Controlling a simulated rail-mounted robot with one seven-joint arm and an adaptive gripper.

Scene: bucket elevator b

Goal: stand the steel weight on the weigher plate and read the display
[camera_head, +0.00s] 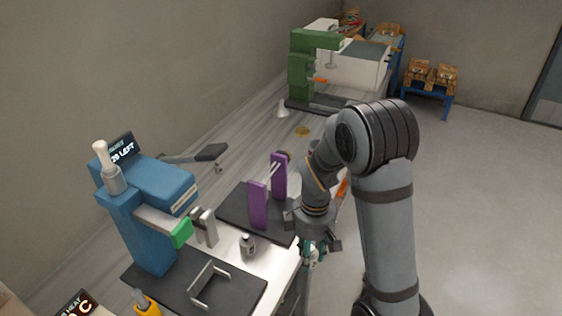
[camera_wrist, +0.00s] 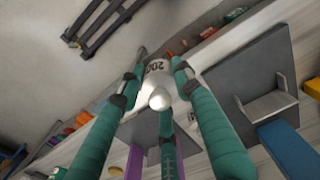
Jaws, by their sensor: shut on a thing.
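My gripper (camera_head: 312,254) hangs beside the right edge of the near bench in the head view, fingers pointing down. In the wrist view its green fingers are shut around a pale steel weight (camera_wrist: 157,70) with dark figures starting "20" and a rounded knob (camera_wrist: 159,100). In the head view the held weight is mostly hidden by the fingers. A small steel piece with a dark top (camera_head: 248,246) stands on the bench to the left of my gripper. I cannot tell which plate is the weigher plate, nor make out its display.
A blue machine (camera_head: 150,230) with a screen (camera_head: 122,150) reading "20 LEFT" stands at left. A dark plate before it carries a U-shaped bracket (camera_head: 211,284). Purple posts (camera_head: 258,205) rise left of my arm. A green machine (camera_head: 303,65) stands farther back. The floor at right is clear.

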